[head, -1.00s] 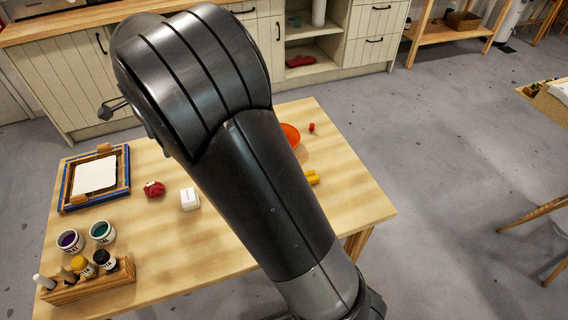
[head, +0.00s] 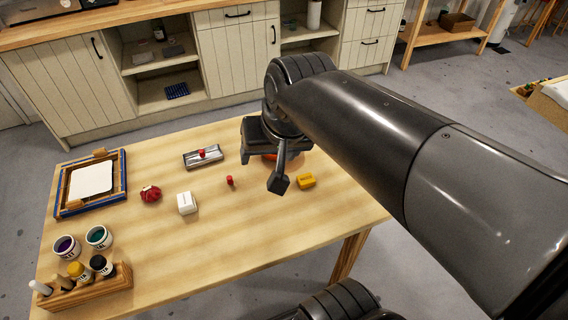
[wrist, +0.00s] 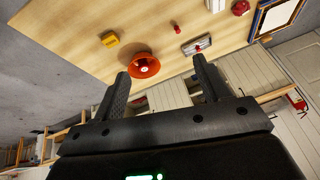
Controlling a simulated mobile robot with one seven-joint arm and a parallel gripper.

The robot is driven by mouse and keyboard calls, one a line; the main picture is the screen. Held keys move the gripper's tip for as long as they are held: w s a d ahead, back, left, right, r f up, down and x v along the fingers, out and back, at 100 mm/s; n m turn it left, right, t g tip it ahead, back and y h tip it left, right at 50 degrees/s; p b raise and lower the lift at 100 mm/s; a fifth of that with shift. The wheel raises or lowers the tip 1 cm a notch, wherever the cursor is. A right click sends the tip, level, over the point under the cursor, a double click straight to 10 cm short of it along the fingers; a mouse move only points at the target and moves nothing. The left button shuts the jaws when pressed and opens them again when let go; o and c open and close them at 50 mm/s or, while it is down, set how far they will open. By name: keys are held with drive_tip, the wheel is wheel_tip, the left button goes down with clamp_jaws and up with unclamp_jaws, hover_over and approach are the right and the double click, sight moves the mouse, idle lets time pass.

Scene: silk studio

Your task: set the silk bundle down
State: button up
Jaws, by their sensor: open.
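A small red bundle (head: 150,193) with a pale spot on top, which looks like the silk bundle, rests on the wooden table (head: 215,245) left of a white block (head: 187,203). It also shows at the top edge of the wrist view (wrist: 240,7). My gripper (head: 263,172) is over the right part of the table, well to the right of the bundle. In the wrist view my gripper (wrist: 160,66) has its fingers wide apart with nothing between them. An orange bowl (wrist: 145,66) stands beyond the fingers; my gripper mostly hides it in the head view.
A yellow block (head: 306,181), a small red piece (head: 230,181) and a grey tray (head: 205,157) with a red item are near my gripper. A blue-edged frame (head: 118,190), jars (head: 98,237) and a wooden bottle rack (head: 95,290) fill the left side. The table's front middle is clear.

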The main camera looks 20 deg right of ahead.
drive_tip(key=shift+n+t+h, duration=0.3)
drive_tip(key=shift+n+h, duration=0.2)
drive_tip(key=shift+n, duration=0.4)
drive_tip(key=shift+s+d+f, duration=0.2)
drive_tip(key=shift+s+d, duration=0.05)
drive_tip(key=shift+s, duration=0.4)
drive_tip(key=shift+s+d+f, duration=0.2)
drive_tip(key=shift+s+d, duration=0.1)
drive_tip(key=shift+s, duration=0.4)
drive_tip(key=shift+s+d+f, duration=0.2)
drive_tip(key=shift+s+d, duration=0.05)
drive_tip(key=shift+s, duration=0.4)
